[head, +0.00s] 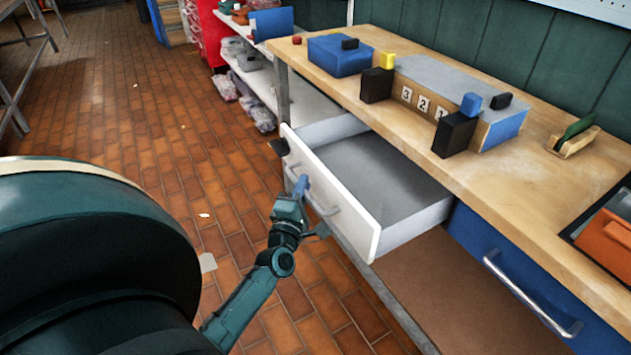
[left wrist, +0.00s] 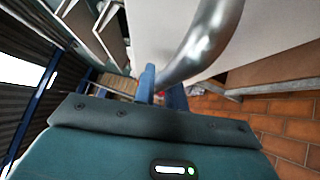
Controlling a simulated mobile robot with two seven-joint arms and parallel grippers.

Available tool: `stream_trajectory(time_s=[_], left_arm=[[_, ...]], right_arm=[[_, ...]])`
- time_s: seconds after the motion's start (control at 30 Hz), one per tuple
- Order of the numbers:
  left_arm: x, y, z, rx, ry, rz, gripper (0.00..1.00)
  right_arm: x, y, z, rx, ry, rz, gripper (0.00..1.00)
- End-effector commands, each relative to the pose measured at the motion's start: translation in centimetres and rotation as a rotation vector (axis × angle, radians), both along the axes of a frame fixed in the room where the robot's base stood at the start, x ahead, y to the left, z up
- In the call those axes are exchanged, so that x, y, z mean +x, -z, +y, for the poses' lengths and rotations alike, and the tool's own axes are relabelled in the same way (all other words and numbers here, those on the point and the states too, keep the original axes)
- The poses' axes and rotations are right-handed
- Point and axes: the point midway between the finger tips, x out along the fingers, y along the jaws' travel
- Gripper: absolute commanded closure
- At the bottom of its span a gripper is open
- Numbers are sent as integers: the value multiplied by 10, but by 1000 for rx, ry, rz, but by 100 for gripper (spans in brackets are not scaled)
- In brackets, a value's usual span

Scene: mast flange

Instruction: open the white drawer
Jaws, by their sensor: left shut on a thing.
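The white drawer (head: 340,192) is pulled well out from under the wooden workbench, and its grey inside looks empty. Its metal bar handle (head: 322,197) runs along the front panel. My left gripper (head: 301,184) is at the left part of this handle, with its blue fingers shut on it. In the left wrist view the handle (left wrist: 207,38) curves down between the blue fingers (left wrist: 160,90), in front of the pale drawer front. My right gripper does not show.
A blue drawer (head: 520,265) with a metal handle is at the right, shut. The bench top (head: 380,110) bears a blue box (head: 340,54), black blocks and a numbered wooden block (head: 430,104). The tiled floor (head: 150,110) at the left is mostly clear.

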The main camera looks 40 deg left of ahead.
Motion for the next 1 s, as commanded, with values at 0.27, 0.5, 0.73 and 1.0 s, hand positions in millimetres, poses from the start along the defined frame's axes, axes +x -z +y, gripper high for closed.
stream_trajectory(time_s=[0.27,0.5,0.73,1.0], left_arm=[[-6,1,2,0,0,1,100],[-6,1,2,0,0,1,84],[-6,0,2,0,0,1,66],[-8,1,2,0,0,1,66]], right_arm=[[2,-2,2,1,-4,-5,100],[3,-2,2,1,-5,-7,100],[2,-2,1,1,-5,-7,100],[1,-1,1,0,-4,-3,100]])
